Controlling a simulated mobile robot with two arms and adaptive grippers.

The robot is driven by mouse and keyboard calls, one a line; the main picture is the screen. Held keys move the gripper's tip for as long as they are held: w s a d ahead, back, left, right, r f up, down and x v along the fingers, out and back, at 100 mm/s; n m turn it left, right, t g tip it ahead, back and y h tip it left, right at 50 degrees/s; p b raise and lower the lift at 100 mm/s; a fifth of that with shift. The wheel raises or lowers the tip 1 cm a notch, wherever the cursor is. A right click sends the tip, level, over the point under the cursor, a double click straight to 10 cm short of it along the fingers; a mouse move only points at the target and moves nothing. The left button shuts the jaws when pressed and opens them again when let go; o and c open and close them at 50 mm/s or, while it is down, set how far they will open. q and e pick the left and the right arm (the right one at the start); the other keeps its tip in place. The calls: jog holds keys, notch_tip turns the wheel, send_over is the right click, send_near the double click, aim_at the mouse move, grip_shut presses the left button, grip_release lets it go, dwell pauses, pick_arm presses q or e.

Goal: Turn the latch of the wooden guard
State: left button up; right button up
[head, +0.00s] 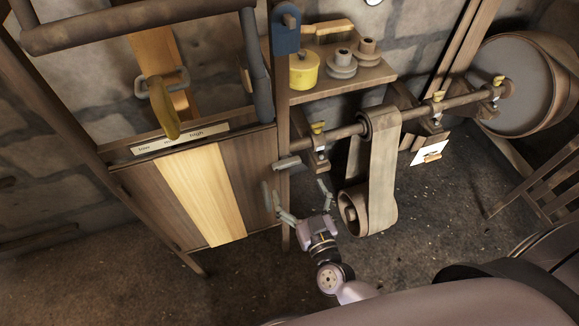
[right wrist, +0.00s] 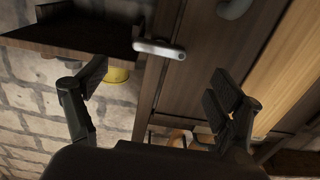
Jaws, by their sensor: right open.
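The wooden guard (head: 204,190) is a panel of dark boards with one pale board, set in a timber frame. A short grey latch (head: 288,163) sits at its upper right edge by the post. In the right wrist view the latch (right wrist: 160,48) is a small pale metal bar lying nearly level across the post. A grey curved handle (head: 267,196) is on the guard below the latch. My right gripper (head: 301,194) is open and empty, just below the latch and apart from it. In the right wrist view its spread fingers (right wrist: 157,82) frame the post below the latch.
A shaft (head: 340,134) runs right of the post and carries a wide belt (head: 384,165) close to my right gripper. A shelf (head: 345,78) above holds a yellow pot (head: 303,72) and pulleys. A lever (head: 163,108) stands above the guard. The floor below is open.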

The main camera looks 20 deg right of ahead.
aim_at(288, 166)
jog(key=w, duration=0.7)
jog(key=shift+w+a, duration=0.15)
jog(key=shift+c, duration=0.4)
jog(key=c, duration=1.1)
